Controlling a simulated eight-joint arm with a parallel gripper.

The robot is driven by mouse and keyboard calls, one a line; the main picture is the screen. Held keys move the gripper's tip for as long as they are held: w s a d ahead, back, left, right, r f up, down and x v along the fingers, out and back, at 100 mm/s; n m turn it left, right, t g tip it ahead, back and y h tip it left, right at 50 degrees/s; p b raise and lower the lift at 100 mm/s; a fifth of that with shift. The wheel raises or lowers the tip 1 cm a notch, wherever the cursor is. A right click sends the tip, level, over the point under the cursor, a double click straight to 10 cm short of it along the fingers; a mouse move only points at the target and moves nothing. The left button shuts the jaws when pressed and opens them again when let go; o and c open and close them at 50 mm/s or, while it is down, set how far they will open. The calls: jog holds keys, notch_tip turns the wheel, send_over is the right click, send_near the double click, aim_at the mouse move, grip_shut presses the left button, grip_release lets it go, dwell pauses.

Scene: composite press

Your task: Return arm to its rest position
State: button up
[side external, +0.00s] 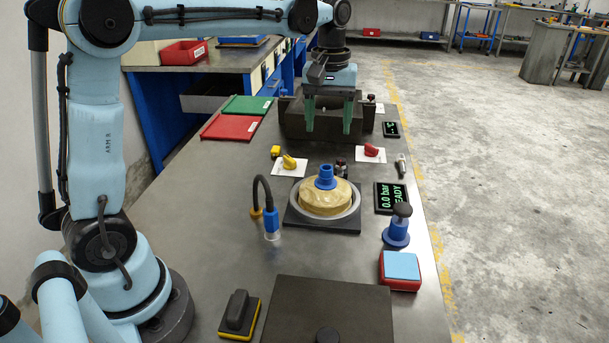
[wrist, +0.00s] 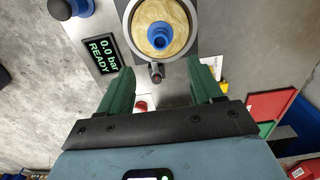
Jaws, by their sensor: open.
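My gripper (side external: 329,112) has two green fingers that stand apart with nothing between them. In the side external view it hangs over the far part of the bench, in front of or above a dark block-like fixture (side external: 292,122). In the wrist view the open fingers (wrist: 162,82) point toward a round press with a tan disc (wrist: 178,42) and a blue fitting (wrist: 161,36) on top. That blue fitting also shows in the side external view (side external: 326,177), well nearer the camera than my gripper. The fingers look clear of it.
A display (side external: 390,197) reads 0.0 bar READY. A blue-tipped hose (side external: 270,222), a blue knob-topped part (side external: 397,228), a red-and-blue block (side external: 401,270) and a dark plate (side external: 325,308) occupy the near bench. Green (side external: 248,105) and red (side external: 229,128) trays lie at the left. Open floor lies right.

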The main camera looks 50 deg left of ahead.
jog(key=s+d+f+m+t, duration=0.2)
jog(key=s+m+t, duration=0.1)
jog(key=s, duration=0.4)
jog(key=s+d+f+m+t, duration=0.3)
jog(key=s+m+t, duration=0.1)
jog(key=s+m, duration=0.2)
jog(key=shift+s+d+f, duration=0.15)
jog(key=shift+s+f, duration=0.05)
jog(key=shift+s, duration=0.2)
